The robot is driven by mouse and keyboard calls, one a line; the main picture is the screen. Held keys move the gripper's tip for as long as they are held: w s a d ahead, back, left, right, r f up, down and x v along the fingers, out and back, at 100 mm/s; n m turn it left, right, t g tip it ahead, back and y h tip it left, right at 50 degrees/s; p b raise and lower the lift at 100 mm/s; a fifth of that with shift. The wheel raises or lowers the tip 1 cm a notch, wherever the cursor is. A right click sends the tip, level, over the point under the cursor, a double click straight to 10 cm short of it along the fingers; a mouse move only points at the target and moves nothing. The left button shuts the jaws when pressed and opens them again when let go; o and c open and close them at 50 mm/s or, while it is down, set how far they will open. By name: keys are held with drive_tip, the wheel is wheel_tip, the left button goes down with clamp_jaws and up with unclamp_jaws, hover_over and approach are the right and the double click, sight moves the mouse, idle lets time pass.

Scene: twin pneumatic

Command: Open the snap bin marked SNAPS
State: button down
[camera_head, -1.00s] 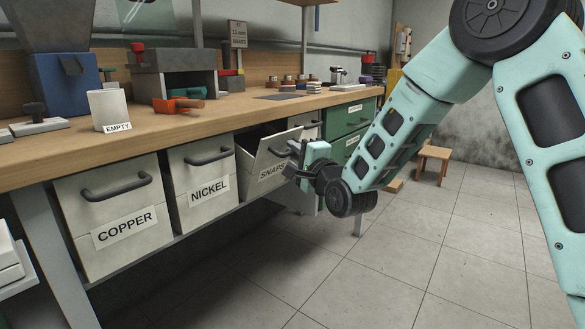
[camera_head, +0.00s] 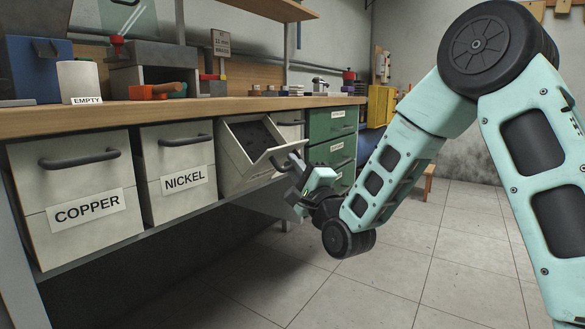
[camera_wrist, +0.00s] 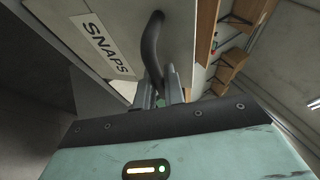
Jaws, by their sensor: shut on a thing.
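The SNAPS bin (camera_head: 244,165) hangs under the workbench, right of the NICKEL bin. Its front is tilted outward and down, and the dark inside shows through the open top. In the wrist view, its front panel (camera_wrist: 130,22) carries the SNAPS label (camera_wrist: 101,45) and a dark curved handle (camera_wrist: 152,45). My gripper (camera_head: 292,165) is at the bin's front. In the wrist view, my gripper (camera_wrist: 160,88) is shut on the lower end of the handle. The label is hidden in the head view.
The COPPER bin (camera_head: 75,165) and NICKEL bin (camera_head: 178,160) are shut on the left. Another pale bin (camera_head: 290,130) and green drawers (camera_head: 330,125) stand on the right. The workbench top (camera_head: 200,105) runs above. Open floor (camera_head: 420,260) lies in front.

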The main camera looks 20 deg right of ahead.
drive_tip(key=shift+f, duration=0.1)
drive_tip(key=c, duration=1.8)
unclamp_jaws()
drive_tip(key=shift+p+v, duration=3.2)
drive_tip(key=shift+v, duration=2.75)
drive_tip(key=shift+s, duration=0.1)
